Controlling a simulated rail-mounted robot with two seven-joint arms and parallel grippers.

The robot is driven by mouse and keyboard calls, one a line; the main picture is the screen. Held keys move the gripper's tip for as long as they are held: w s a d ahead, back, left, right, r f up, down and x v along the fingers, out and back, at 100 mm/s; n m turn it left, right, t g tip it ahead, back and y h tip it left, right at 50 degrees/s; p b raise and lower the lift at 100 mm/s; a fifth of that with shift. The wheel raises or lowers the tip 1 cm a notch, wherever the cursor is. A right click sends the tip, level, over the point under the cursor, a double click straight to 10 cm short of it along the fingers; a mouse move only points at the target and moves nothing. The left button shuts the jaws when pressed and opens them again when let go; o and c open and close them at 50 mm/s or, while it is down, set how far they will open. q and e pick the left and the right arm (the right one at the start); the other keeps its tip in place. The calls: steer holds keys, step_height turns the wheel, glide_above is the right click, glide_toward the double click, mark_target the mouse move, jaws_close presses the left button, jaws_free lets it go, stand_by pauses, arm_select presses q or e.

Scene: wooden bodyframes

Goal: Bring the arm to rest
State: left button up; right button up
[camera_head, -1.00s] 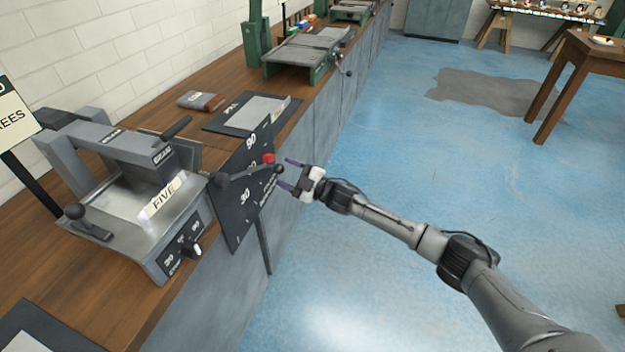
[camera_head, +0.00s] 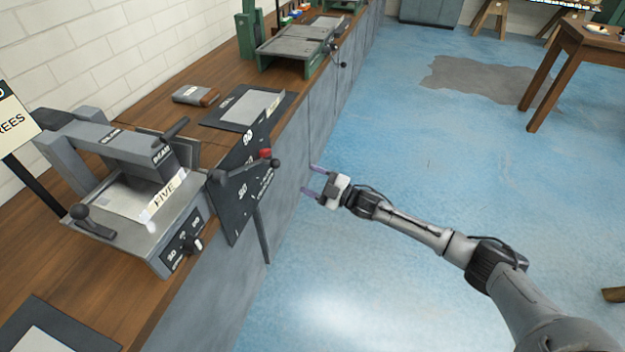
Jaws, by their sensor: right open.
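My right arm reaches in from the lower right. My right gripper (camera_head: 313,181) is open and empty, its purple fingertips pointing left toward the bench front. It hangs over the blue floor side, apart from the lever (camera_head: 243,168) with a dark ball end and from the red knob (camera_head: 265,153) on the black dial plate (camera_head: 245,203). My left gripper is out of view.
A grey machine (camera_head: 150,200) with a "FIVE" label stands on the wooden bench (camera_head: 100,284) at left.

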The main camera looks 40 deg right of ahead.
steer(key=shift+f, duration=0.1)
stand_by(0.3)
steer(key=w+d+f+m+g+h, duration=0.1)
steer(key=d+f+m+g+h, duration=0.1)
steer(key=d+f+m+h, duration=0.4)
steer(key=s+a+r+m+g+h+p, duration=0.25)
steer(key=s+a+r+g, duration=0.2)
steer(key=s+a, duration=0.35)
steer(key=s+a+r+m+g+h+p, duration=0.25)
steer(key=s+a+r, duration=0.25)
steer(key=s+a, duration=0.25)
steer(key=s+a+m+g+y+p, duration=0.1)
steer(key=s+a+g+p, duration=0.4)
steer(key=s, duration=0.7)
steer(key=s+a+m+y+p, duration=0.1)
steer(key=s+a+p, duration=0.2)
steer(key=s+p, duration=0.7)
steer(key=s+r+p, duration=0.3)
steer(key=r+p, duration=3.2)
steer(key=r, duration=0.2)
steer(key=shift+s+d, duration=0.15)
